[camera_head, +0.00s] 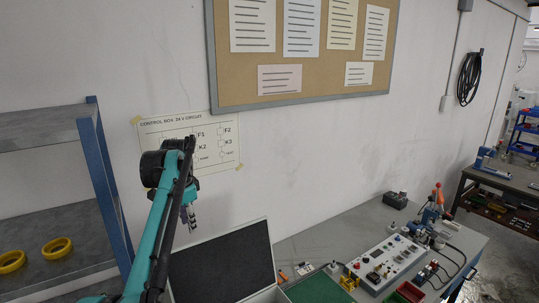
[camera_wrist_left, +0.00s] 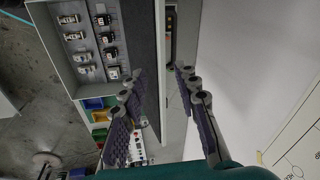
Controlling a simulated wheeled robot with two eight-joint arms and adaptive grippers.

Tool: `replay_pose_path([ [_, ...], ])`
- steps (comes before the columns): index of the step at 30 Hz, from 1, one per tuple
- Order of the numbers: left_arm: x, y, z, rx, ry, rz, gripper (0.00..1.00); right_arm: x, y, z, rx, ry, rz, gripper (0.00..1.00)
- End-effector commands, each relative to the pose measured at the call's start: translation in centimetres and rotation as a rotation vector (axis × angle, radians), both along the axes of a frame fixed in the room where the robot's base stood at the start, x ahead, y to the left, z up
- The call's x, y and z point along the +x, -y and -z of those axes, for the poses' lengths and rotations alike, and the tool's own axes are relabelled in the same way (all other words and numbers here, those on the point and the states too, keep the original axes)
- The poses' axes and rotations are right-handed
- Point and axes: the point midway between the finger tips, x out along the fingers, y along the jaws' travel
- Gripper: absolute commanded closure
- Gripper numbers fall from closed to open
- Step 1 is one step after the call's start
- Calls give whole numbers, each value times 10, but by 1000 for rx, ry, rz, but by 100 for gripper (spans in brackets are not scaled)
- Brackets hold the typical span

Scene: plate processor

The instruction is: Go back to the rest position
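My left arm rises from the bottom left in the head view, teal and black, in front of the white wall. My left gripper (camera_head: 189,217) hangs small beyond the arm, above the open case's dark lid (camera_head: 222,262). My right arm and right gripper show in neither view.
A workbench (camera_head: 345,222) carries a control panel (camera_head: 388,260) with buttons. A shelf with yellow rings (camera_head: 57,248) stands left. A paper circuit sheet (camera_head: 225,157) hangs behind my arm. The wrist view shows a grey tray (camera_wrist_left: 62,8) with several components.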

Motion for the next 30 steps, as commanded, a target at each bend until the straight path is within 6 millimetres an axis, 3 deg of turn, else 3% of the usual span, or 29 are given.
replay_pose_path([
  [1, -15, 8, 12, -7, 24, -34, 69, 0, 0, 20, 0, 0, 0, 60],
  [5, -53, 23, 27, -34, 88, -139, 69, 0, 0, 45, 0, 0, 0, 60],
  [11, -124, 45, 71, -91, 186, -295, 69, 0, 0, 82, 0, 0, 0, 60],
  [17, -203, 65, 142, -165, 278, -445, 69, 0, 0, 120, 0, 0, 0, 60],
  [24, -295, 81, 254, -274, 374, -615, 69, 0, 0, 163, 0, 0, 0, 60],
  [27, -321, 85, 294, -313, 402, -669, 69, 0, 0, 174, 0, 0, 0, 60],
  [30, -338, 88, 320, -340, 421, -704, 69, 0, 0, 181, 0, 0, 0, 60],
])
